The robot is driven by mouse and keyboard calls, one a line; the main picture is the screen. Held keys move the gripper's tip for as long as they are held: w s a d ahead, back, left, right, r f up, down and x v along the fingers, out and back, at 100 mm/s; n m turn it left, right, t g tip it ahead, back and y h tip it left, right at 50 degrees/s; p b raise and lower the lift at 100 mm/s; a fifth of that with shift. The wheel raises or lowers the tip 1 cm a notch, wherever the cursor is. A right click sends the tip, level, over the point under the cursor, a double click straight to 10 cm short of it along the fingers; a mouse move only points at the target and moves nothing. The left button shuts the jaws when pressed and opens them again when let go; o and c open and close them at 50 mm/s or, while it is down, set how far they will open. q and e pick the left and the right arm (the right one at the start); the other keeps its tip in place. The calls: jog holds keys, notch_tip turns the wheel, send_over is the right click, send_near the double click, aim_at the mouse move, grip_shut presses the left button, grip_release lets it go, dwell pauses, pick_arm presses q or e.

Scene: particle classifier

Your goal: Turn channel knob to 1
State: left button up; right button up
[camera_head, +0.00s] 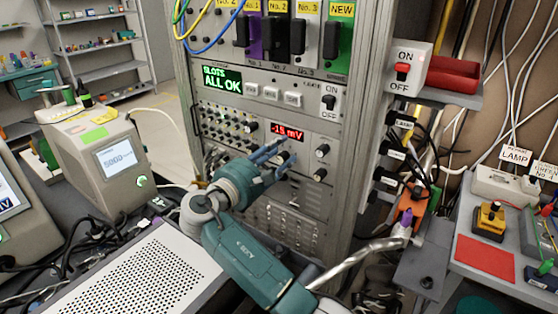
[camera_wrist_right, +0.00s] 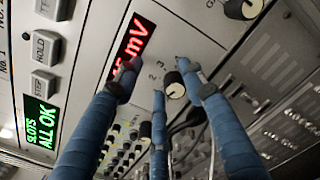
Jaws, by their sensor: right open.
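The channel knob (camera_wrist_right: 174,86) is a small black knob with a pale face on the instrument panel in the right wrist view. The digits 2 and 3 are printed beside it; I cannot make out a 1 or where its pointer sits. My right gripper (camera_wrist_right: 160,76) is open, its blue fingers spread around the knob, one close beside it; I cannot tell whether any touches. In the head view my right gripper (camera_head: 284,153) is at the panel just below the red voltage display (camera_head: 287,131), and its fingers hide most of the knob. My left gripper is not in view.
Two more black knobs, upper (camera_head: 322,150) and lower (camera_head: 320,175), sit right of my gripper. Rows of small knobs (camera_head: 228,126) lie to the left. A green "ALL OK" display (camera_head: 222,80) and buttons (camera_head: 271,93) are above. A perforated white box (camera_head: 140,280) stands in front.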

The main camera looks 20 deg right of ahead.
aim_at(287, 122)
notch_tip(287, 122, up, 8)
jog(key=shift+f, duration=0.1)
jog(key=shift+s+f, duration=0.1)
dwell(0.5)
